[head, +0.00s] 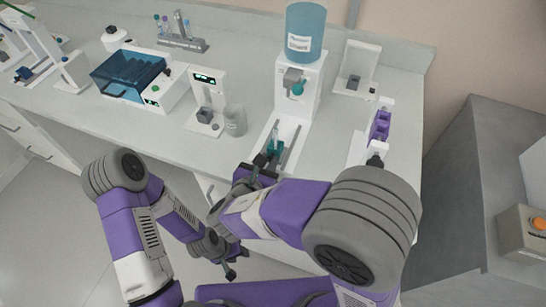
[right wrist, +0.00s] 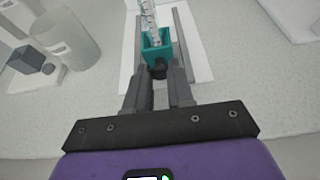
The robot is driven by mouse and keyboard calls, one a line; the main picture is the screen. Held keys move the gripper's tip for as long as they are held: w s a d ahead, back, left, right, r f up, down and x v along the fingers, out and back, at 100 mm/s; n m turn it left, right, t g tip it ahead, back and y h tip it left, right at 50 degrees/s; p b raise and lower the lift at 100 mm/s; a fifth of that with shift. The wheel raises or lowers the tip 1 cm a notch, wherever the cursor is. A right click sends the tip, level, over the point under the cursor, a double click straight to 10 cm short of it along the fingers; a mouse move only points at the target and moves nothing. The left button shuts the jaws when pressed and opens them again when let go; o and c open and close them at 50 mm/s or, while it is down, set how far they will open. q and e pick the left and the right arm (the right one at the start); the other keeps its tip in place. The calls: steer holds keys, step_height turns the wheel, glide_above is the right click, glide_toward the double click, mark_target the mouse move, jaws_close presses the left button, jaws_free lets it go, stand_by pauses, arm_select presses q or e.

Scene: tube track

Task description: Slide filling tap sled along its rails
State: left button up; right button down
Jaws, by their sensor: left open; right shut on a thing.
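The teal tap sled (head: 270,149) holds a clear tube and sits between grey rails (head: 291,146) on a white base, near the bench's front edge. The sled (right wrist: 151,52) and its dark front knob (right wrist: 158,71) also show in the right wrist view. My right gripper (right wrist: 159,84) is shut on the knob. In the head view my right gripper (head: 260,165) is at the near end of the rails. The white filling stand (head: 313,82) with its tap (head: 294,82) rises behind the sled. My left gripper (head: 230,271) is open and empty, low in front of the bench.
A clear beaker (head: 235,121) and a small white device (head: 206,104) stand left of the rails. A rack with purple parts (head: 380,124) stands to the right. A blue-lidded box (head: 131,74) is farther left. A blue bottle (head: 305,32) tops the stand.

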steer(key=shift+s+a+f, duration=0.1)
steer(key=shift+s, duration=0.05)
steer(key=c, duration=1.4)
jaws_free()
steer(key=o, duration=0.4)
steer(key=shift+s, duration=0.15)
steer(key=p+v, duration=0.2)
steer(key=v, duration=0.5)
steer(key=shift+s+r, duration=0.15)
steer(key=shift+r, duration=0.05)
